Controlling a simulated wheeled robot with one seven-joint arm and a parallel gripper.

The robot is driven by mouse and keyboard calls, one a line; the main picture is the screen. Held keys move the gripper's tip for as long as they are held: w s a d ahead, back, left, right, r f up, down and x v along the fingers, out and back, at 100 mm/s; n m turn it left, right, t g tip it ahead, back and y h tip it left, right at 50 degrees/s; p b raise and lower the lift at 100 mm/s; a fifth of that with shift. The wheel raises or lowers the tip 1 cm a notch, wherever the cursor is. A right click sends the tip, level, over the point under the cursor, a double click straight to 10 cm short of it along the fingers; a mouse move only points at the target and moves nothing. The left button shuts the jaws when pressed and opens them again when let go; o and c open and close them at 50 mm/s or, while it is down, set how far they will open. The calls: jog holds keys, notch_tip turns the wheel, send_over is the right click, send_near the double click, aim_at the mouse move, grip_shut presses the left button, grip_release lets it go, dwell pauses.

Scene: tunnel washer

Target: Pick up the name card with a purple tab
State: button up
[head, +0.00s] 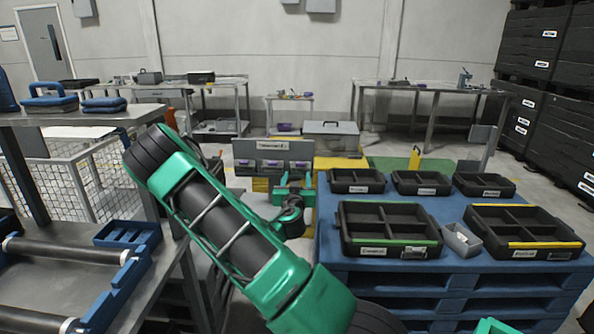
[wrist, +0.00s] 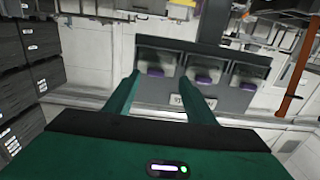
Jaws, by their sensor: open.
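A grey board (head: 242,151) stands in the middle distance of the head view, with three pockets in a row. Each pocket shows a small pale piece with purple on it; I take these as name cards with purple tabs. In the wrist view the board (wrist: 222,58) fills the upper middle. Its left card (wrist: 155,72) appears between my fingertips, its middle card (wrist: 203,77) just right of them, and its right card (wrist: 247,80) farther right. My gripper (wrist: 160,80) is open and empty. It also shows in the head view (head: 295,178), in front of the board's right end.
A blue pallet (head: 390,268) with black divided trays (head: 388,246) stands to the right. A grey bin (head: 461,240) sits between two trays. A metal bench (head: 55,280) is at the left. A grey toolbox (head: 330,136) stands behind the board.

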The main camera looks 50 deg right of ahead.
aim_at(300, 167)
jog(key=x, duration=0.4)
jog(key=shift+d+r, duration=0.3)
jog(key=shift+d, duration=0.25)
jog(key=shift+w+d+f, duration=0.1)
jog(key=shift+w+d, duration=0.2)
jog(key=shift+d, duration=0.05)
jog(key=shift+c, duration=0.6)
jog(key=c, duration=1)
